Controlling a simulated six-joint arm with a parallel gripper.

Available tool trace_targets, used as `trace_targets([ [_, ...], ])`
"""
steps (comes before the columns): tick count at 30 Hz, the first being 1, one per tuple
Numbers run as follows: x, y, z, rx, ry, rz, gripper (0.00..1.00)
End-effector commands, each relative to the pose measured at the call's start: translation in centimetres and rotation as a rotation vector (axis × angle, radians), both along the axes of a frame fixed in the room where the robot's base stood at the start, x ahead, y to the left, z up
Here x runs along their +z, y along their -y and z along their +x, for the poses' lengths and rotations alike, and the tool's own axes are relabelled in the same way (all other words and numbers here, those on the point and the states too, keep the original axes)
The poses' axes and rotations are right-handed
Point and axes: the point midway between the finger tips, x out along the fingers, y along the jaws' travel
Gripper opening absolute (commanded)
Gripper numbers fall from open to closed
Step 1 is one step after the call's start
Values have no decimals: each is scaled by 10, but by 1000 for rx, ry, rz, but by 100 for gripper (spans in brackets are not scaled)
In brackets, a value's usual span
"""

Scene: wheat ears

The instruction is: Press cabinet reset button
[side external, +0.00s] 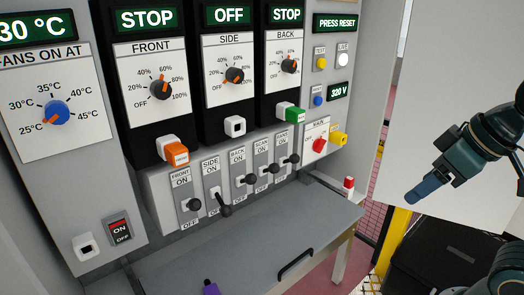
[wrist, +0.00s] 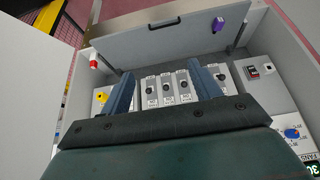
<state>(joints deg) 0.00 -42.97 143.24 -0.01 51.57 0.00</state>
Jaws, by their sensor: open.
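The cabinet panel (side external: 305,110) fills the left and middle of the side view. Its green "PRESS RESET" display (side external: 335,22) is at the upper right. Below it are a yellow button (side external: 321,63), a white button (side external: 342,60) and a blue button (side external: 318,100). The blue button's small label is too blurred to read surely. My gripper (side external: 417,194) is right of the panel, apart from it, with its fingers pointing down and left. In the wrist view my gripper (wrist: 163,82) is open and empty, its fingers spread before the switch row. The blue button cannot be made out there.
A grey flap (side external: 225,240) juts out below the switches (side external: 240,180). A red-and-white piece (side external: 348,185) stands at its right end and a purple piece (side external: 211,287) at its front. A yellow plug (side external: 339,139) projects beside the red main knob (side external: 319,145). A black box (side external: 445,258) stands lower right.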

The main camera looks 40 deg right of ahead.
Motion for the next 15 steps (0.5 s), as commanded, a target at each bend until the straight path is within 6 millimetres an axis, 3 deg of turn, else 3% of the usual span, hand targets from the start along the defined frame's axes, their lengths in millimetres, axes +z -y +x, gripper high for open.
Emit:
trace_targets([
  [1, 0, 0, 0, 0, 0, 0, 52],
  [9, 0, 0, 0, 0, 0, 0, 0],
  [15, 0, 0, 0, 0, 0, 0, 0],
])
